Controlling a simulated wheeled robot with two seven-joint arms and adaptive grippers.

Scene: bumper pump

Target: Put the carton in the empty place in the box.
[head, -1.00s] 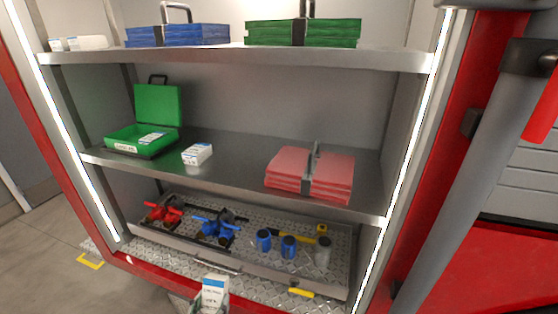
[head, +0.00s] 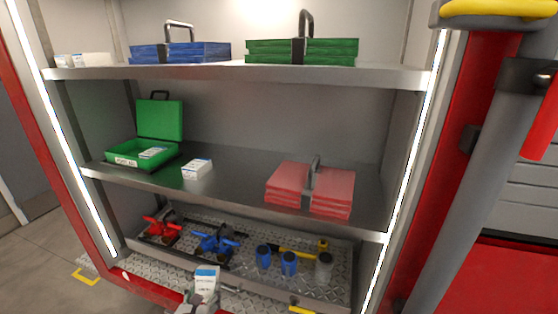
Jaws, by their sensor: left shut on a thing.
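A white carton with a blue top (head: 206,279) is held upright in my left gripper (head: 203,297), low in the head view in front of the bottom shelf. The fingers are shut around its lower part. An open green box (head: 128,158) stands on the middle shelf at the left, its lid raised at the back. One white and blue carton (head: 153,152) lies in the right part of the box. Another white and blue carton (head: 197,168) lies on the shelf just right of the box, apart from it. My right gripper is not in view.
Red cases (head: 310,188) lie on the middle shelf's right part. Blue cases (head: 180,52), green cases (head: 300,50) and white cartons (head: 82,60) are on the top shelf. The bottom tray holds red and blue fittings and blue cylinders (head: 264,257). The middle shelf's centre (head: 235,182) is clear.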

